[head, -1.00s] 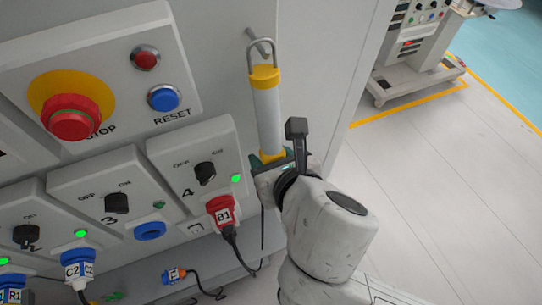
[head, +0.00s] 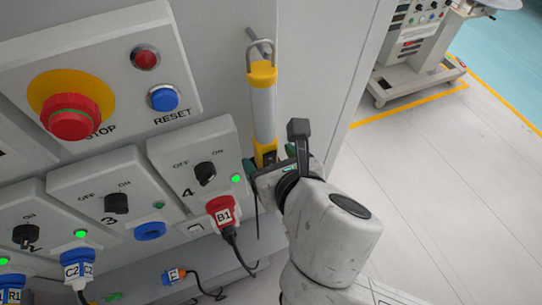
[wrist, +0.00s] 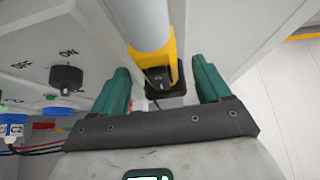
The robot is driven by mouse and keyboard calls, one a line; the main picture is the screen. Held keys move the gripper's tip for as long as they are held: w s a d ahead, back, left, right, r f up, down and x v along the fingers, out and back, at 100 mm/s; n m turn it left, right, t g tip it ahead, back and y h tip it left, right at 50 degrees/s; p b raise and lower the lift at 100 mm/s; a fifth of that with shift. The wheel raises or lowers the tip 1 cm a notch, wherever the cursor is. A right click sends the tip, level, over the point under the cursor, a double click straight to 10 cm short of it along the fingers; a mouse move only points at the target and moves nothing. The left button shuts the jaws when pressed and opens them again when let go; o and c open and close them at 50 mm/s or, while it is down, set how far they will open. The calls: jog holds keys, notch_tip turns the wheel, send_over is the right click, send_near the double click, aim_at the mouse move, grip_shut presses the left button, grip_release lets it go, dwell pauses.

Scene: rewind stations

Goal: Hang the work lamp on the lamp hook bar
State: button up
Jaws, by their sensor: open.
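The work lamp (head: 264,112) is a pale tube with yellow ends and a metal hook. It hangs nearly upright on the cabinet face, its hook around the lamp hook bar (head: 257,36), a short grey peg. My gripper (head: 270,165) is open at the lamp's lower end. In the wrist view the teal fingers of my gripper (wrist: 162,85) stand apart on either side of the lamp's yellow end (wrist: 160,68), with gaps on both sides. The lamp's hook and the bar are out of the wrist view.
A panel with a red stop button (head: 70,118), a blue reset button (head: 163,98) and switch boxes is close on the left. A red B1 plug (head: 222,212) and its cable hang below. Open floor (head: 450,190) lies to the right.

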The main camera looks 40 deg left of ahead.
jog(key=p+v, duration=0.1)
jog(key=v, duration=0.9)
jog(key=shift+d, duration=0.15)
jog(key=shift+s+r, duration=0.1)
